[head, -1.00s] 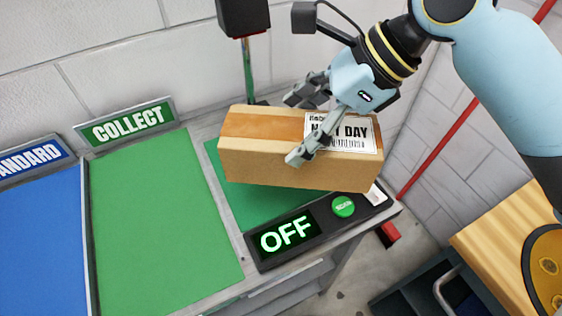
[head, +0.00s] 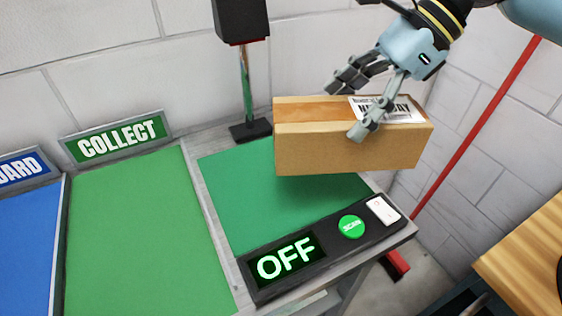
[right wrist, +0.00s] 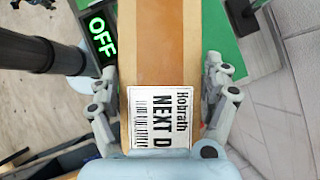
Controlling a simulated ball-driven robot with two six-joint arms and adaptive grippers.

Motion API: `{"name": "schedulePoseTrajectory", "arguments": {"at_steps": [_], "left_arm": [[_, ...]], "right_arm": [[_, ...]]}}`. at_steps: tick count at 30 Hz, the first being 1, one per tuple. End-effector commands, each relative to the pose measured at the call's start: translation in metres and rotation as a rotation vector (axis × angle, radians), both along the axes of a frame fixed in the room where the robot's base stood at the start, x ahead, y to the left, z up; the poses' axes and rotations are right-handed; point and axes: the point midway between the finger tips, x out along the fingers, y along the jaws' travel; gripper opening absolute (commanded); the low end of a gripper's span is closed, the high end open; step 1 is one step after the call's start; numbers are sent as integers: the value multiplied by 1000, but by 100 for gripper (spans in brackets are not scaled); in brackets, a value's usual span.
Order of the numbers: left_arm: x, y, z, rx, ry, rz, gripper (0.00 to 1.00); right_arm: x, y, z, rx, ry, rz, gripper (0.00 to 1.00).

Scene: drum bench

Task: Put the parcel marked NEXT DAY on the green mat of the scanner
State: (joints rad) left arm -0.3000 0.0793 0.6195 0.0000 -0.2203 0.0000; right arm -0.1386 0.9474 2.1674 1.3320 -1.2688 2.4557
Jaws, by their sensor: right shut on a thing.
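The parcel (head: 345,150) is a brown cardboard box with tan tape and a white label. "NEXT D" reads clearly on the label in the right wrist view (right wrist: 172,120). My right gripper (head: 352,106) is shut on the parcel, with one finger on its near side and the other behind it. The parcel hangs above the back right part of the scanner's green mat (head: 240,195), with its right end beyond the mat. A shadow lies on the mat below it. My left gripper is not in view.
The scanner's front panel has a lit OFF display (head: 285,262) and a green SCAN button (head: 351,226). A black scanner head (head: 241,20) stands on a post behind the mat. The COLLECT mat (head: 145,235) lies left. A red pole (head: 475,135) leans at the right wall.

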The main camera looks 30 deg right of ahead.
Motion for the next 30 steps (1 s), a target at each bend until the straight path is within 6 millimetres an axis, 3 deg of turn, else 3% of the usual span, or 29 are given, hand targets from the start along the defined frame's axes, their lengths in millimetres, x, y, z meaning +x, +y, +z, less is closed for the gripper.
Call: {"name": "schedulePoseTrajectory", "arguments": {"at_steps": [18,26,30], "left_arm": [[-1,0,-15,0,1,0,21],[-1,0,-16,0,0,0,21],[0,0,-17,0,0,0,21]], "right_arm": [[82,56,-56,8,-1,1,24],[93,63,-68,2,0,3,24],[92,63,-84,3,1,2,24]]}}
